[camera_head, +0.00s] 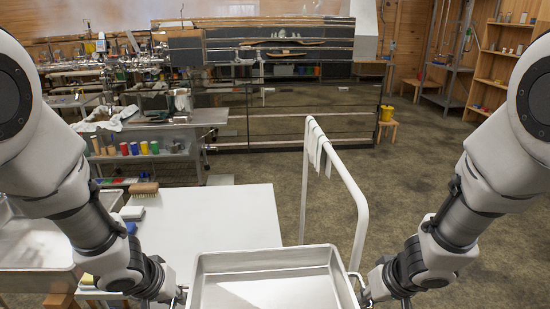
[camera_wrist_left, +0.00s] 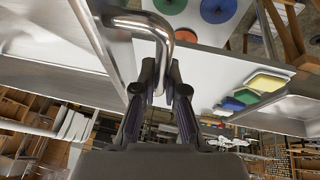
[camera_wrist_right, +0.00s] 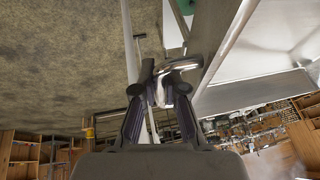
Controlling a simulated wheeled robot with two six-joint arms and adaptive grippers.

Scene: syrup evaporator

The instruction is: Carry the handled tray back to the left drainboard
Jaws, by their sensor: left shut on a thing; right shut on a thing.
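The handled tray (camera_head: 265,260) is a shallow metal tray at the bottom middle of the head view, looking roughly level; its near part is cut off. My left gripper (camera_head: 180,296) is shut on the tray's left handle, a bent shiny bar (camera_wrist_left: 150,25) in the left wrist view. My right gripper (camera_head: 364,296) is shut on the right handle (camera_wrist_right: 183,66), clear in the right wrist view. A pale flat counter (camera_head: 220,215) lies left of and beyond the tray. I cannot tell from its look whether it is the left drainboard. What supports the tray is hidden.
A white rail rack with hanging cloths (camera_head: 318,146) stands just beyond and right of the tray. A brush (camera_head: 143,189) and a sponge (camera_head: 131,212) lie at the counter's left edge. A metal basin (camera_head: 30,240) is at far left. Open floor (camera_head: 440,180) lies right.

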